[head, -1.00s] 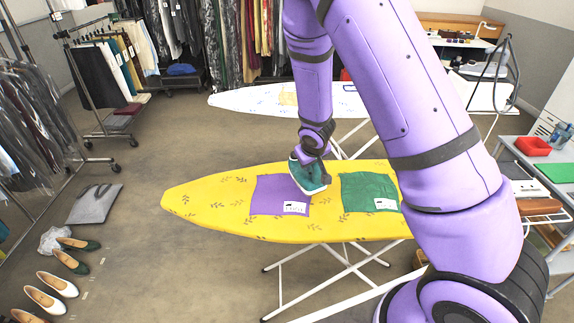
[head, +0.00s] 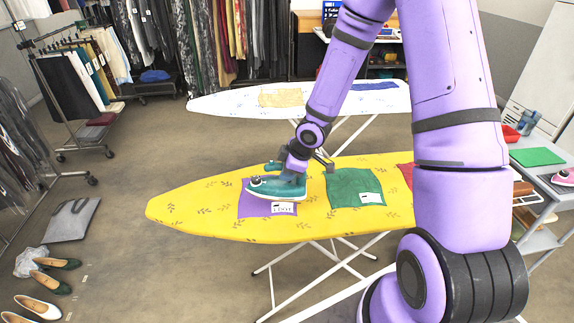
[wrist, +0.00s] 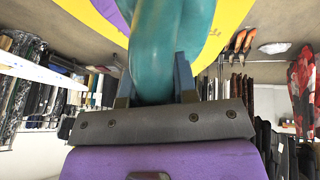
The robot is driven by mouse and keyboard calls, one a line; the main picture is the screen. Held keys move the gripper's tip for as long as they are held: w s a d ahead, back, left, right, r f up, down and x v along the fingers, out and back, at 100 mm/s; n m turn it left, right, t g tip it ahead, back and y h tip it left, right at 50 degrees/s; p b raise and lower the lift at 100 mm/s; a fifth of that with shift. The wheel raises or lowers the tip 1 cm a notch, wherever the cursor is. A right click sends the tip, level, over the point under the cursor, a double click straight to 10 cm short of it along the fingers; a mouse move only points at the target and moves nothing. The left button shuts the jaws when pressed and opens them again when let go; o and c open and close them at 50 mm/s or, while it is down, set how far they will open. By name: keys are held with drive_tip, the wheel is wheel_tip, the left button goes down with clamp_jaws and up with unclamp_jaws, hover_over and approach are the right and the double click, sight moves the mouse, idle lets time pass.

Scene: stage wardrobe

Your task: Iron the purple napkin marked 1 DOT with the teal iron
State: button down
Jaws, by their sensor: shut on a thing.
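The purple napkin (head: 252,210) lies flat near the left part of the yellow ironing board (head: 180,206); a white label (head: 284,208) with small dark marks sits at its lower right corner. The teal iron (head: 275,189) is over the napkin's upper right part and covers some of it. Its tip points left and it looks level; whether its sole touches the cloth I cannot tell. My gripper (wrist: 155,90) is shut on the iron's teal handle (wrist: 158,45), seen between the two fingers in the wrist view. In the head view the fingers are mostly hidden.
A green napkin (head: 352,188) lies just right of the purple one, and a red cloth (head: 406,174) is partly hidden behind my arm. A white ironing board (head: 225,103) stands behind. A grey table (head: 545,190) at right holds a pink iron (head: 565,177).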

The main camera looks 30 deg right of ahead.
sight(276, 178)
drive_tip(key=shift+r+n+g+y, duration=0.3)
drive_tip(key=shift+r+n, duration=0.7)
drive_tip(key=shift+r, duration=0.05)
drive_tip(key=shift+f, duration=3.25)
